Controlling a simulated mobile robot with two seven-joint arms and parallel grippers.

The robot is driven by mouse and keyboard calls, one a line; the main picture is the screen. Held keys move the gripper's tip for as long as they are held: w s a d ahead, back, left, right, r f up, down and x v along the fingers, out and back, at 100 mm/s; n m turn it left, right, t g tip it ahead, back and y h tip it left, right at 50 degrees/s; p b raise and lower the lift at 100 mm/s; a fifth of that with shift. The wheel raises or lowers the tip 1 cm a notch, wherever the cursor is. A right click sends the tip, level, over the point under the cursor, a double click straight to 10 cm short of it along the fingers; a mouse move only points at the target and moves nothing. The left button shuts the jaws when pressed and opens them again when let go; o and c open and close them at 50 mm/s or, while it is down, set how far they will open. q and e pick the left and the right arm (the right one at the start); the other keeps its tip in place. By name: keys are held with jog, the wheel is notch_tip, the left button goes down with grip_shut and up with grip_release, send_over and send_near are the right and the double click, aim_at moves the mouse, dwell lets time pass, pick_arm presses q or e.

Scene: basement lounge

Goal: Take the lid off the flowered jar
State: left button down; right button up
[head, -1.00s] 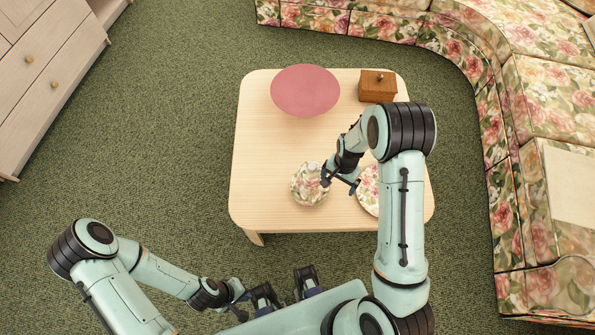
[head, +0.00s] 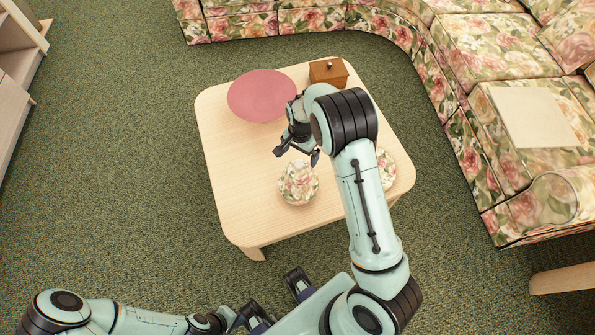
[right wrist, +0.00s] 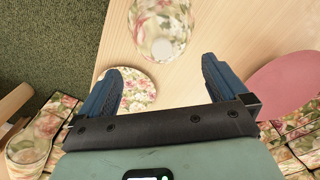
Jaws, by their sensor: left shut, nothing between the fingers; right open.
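The flowered jar (head: 299,186) stands on the pale wooden table, with its lid on and a pale knob on top. In the right wrist view the jar (right wrist: 160,22) is at the top, beyond the fingertips, with its knob (right wrist: 168,47) facing me. My right gripper (head: 297,154) is open and empty, just behind the jar in the head view and apart from it. Its two blue fingers (right wrist: 160,82) show in the right wrist view. My left gripper (head: 232,317) is shut and empty, low at the bottom edge, away from the table.
A flowered plate (head: 388,170) lies right of the jar, partly hidden by my right arm. A round pink mat (head: 262,95) and a wooden box (head: 328,73) are at the table's far side. The table's (head: 233,172) left part is clear. A floral sofa (head: 480,70) curves behind.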

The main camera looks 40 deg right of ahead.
aim_at(299, 164)
notch_tip(299, 164, down, 10)
jog(key=shift+w+a+r, duration=0.1)
jog(key=shift+a+r, duration=0.05)
jog(key=shift+r, duration=0.1)
jog(key=shift+c, duration=0.3)
jog(key=c, duration=0.9)
